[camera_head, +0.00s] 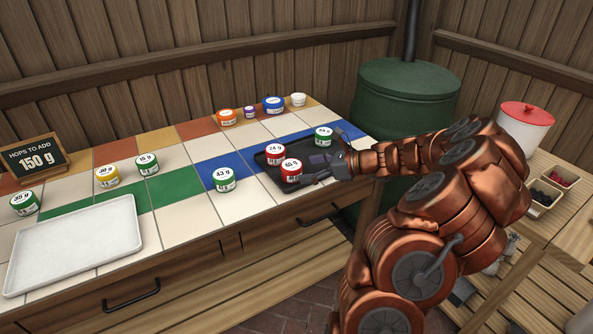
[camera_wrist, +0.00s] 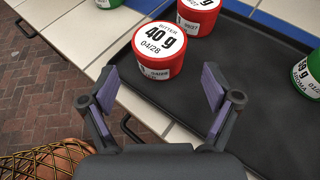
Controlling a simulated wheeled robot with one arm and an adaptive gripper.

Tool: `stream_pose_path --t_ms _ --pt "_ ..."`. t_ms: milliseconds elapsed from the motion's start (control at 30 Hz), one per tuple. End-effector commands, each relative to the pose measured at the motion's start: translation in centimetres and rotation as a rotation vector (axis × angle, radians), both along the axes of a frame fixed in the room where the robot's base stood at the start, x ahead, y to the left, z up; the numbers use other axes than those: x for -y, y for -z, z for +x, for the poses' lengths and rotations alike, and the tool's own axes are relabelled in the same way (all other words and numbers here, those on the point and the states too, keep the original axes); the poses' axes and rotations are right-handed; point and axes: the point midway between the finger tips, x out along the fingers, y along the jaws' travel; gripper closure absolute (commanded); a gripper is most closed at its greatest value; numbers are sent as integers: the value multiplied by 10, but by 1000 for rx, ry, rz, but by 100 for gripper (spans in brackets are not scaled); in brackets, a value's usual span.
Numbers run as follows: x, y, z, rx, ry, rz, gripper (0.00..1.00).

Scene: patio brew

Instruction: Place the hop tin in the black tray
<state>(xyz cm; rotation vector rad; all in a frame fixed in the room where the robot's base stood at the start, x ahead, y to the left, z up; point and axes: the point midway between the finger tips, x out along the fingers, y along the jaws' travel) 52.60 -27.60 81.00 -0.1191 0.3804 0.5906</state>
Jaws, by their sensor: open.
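The black tray (camera_head: 262,160) lies near the right end of the tiled counter. Two red tins stand in it: the 40 g bitter tin (camera_head: 291,172) near the front edge and another red tin (camera_head: 276,155) behind it. A green tin (camera_head: 324,136) stands at the tray's far right. My gripper (camera_head: 322,160) is over the tray's right part, open and empty. In the wrist view, the gap between my fingers (camera_wrist: 162,88) faces the 40 g red tin (camera_wrist: 160,45), which stands upright just beyond the fingertips. Black tray floor (camera_wrist: 228,62) shows to its right.
A green-labelled 43 g tin (camera_head: 225,180) stands left of the tray. Several more tins stand farther left and along the back. A white tray (camera_head: 75,245) lies at front left. A sign (camera_head: 35,158) reads 150 g. A green barrel (camera_head: 405,95) stands behind my arm.

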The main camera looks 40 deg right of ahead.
Motion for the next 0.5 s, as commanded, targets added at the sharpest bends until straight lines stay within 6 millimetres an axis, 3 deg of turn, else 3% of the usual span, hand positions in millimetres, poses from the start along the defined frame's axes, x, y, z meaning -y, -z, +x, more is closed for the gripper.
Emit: stream_pose_path --t_ms 200,500 --pt "22 -16 -30 0 4 -4 12" --pt "33 -25 -48 1 0 -3 12"
